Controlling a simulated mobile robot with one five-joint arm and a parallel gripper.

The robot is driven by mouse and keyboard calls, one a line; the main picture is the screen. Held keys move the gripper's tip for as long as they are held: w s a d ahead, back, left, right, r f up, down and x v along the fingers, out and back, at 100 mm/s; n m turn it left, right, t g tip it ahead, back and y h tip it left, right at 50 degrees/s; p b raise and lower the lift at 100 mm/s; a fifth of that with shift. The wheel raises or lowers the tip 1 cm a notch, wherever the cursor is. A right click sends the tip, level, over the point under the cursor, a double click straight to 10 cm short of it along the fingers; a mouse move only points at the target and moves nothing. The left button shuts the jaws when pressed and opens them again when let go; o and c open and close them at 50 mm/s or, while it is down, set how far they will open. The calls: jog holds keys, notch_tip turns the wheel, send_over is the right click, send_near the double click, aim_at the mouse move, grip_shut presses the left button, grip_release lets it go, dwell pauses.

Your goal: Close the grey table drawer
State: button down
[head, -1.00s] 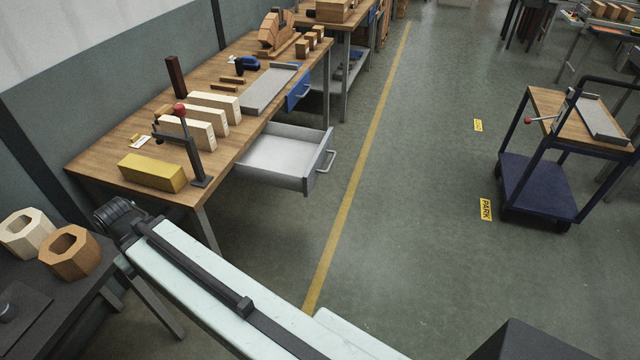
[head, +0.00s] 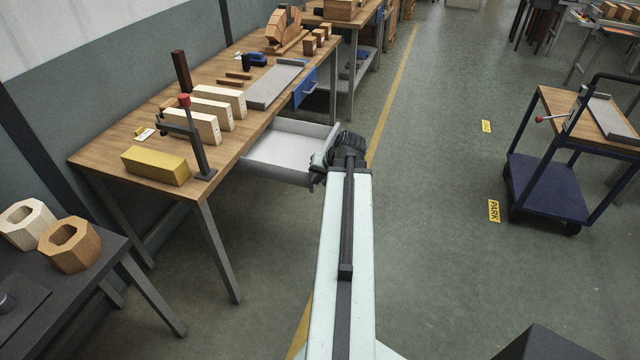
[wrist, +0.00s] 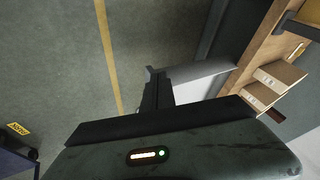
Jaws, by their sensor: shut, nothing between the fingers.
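The grey table drawer (head: 283,150) is pulled out from under the wooden workbench. Its inside is empty where it shows. My gripper (head: 318,160) is at the drawer's front right corner in the head view and hides the handle. In the wrist view my shut gripper (wrist: 155,75) lies in front of the pale grey drawer (wrist: 195,80). I cannot tell whether it touches the drawer front.
The workbench top (head: 110,158) holds a yellow block (head: 155,166), several pale blocks and a red-knobbed clamp (head: 190,135). A blue drawer (head: 305,88) sits farther along the bench. A trolley (head: 550,180) stands at the right. The floor between is clear.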

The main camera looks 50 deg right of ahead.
jog(key=s+d+m+h, duration=0.1)
jog(key=s+d+m, duration=0.1)
jog(key=s+d, duration=0.4)
jog(key=w+d+f+b, duration=0.1)
jog(key=w+f+b, duration=0.6)
jog(key=w+b, duration=0.1)
jog(key=shift+w+f+t, duration=0.2)
jog(key=shift+w+t, duration=0.1)
jog(key=shift+w, duration=0.5)
